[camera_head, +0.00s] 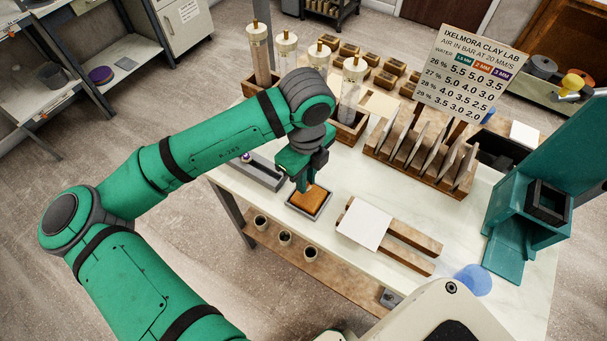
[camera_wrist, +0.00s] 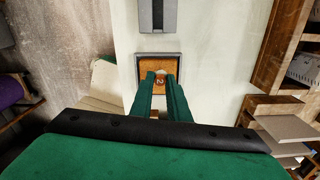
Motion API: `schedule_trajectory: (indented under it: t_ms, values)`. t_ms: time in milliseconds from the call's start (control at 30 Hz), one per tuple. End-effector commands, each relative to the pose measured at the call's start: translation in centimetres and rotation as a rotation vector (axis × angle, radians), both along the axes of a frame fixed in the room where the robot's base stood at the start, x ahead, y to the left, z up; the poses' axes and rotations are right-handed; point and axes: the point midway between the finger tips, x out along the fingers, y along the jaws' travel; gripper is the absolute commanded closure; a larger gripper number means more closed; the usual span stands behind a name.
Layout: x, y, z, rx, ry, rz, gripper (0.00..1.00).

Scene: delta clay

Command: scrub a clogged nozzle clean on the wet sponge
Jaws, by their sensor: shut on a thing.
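The sponge (camera_head: 312,200) is orange-brown and lies in a shallow grey tray (camera_head: 299,209) near the front edge of the table. It also shows in the wrist view (camera_wrist: 146,70). My gripper (camera_head: 302,187) points down over the sponge, towards its back-left part. In the wrist view, my gripper (camera_wrist: 161,84) is shut on a small nozzle (camera_wrist: 160,79) marked with a 2. The nozzle is orange to brown and sits over the sponge. I cannot tell whether its tip touches the sponge, and the head view hides it behind the fingers.
A grey holder (camera_head: 264,175) with a purple-topped piece (camera_head: 246,157) stands left of the tray. A white sheet (camera_head: 364,224) lies on wooden bars to the right. A wooden rack of tiles (camera_head: 420,160) and a sign (camera_head: 455,70) stand behind. A teal press (camera_head: 510,235) is far right.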

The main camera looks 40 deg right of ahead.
Motion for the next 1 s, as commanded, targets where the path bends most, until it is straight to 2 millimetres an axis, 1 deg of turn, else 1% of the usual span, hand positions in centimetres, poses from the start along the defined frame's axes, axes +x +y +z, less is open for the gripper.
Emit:
schedule_trajectory:
  t_ms: [33, 100, 533, 700, 1000]
  values:
    - [-0.5, -0.1, -0.2, 0.002, 0.006, -0.006, 1.00]
    - [-1.0, -0.3, -0.2, 0.002, 0.007, -0.007, 1.00]
    - [-3.2, -0.9, -0.3, 0.002, 0.009, -0.010, 1.00]
    - [-3.6, -0.9, -0.3, 0.003, 0.009, -0.010, 1.00]
    - [-3.6, -0.8, -0.4, 0.004, 0.009, -0.007, 1.00]
